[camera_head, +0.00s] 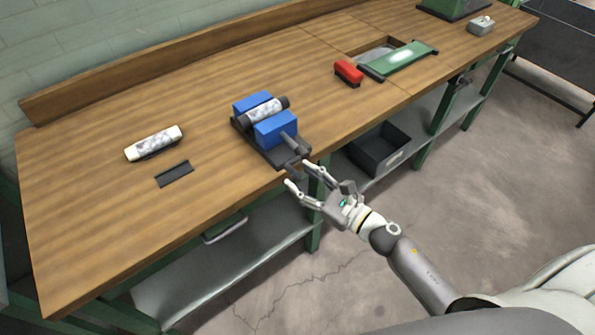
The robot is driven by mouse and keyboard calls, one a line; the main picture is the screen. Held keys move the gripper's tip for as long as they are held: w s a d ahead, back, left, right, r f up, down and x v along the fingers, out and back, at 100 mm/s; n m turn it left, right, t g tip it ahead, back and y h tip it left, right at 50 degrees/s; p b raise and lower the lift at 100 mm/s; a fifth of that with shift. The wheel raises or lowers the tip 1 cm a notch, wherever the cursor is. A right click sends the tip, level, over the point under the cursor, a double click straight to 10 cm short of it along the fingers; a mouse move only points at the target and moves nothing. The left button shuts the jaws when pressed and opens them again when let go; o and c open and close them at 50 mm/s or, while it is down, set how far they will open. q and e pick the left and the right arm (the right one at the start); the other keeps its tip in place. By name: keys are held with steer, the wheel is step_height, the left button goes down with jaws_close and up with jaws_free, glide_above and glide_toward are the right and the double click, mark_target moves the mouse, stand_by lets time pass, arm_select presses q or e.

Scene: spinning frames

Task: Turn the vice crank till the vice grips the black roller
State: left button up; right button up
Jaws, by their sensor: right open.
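The vice has two blue jaw blocks (275,128) on a dark base and stands near the front edge of the workbench. A roller with black ends and a pale mottled middle (264,111) lies between the blue blocks. I cannot tell whether both blocks touch it. The vice crank (296,146) is a dark grey piece at the front of the vice, by the bench edge. My right gripper (299,175) is open and empty, just in front of the crank and below it in the picture. Its fingers point toward the vice. My left gripper is out of view.
A black bin (381,150) sits on the lower shelf. The bench's left part is mostly clear.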

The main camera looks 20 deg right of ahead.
steer(key=shift+x, duration=1.1)
steer(key=shift+c, duration=0.4)
jaws_close()
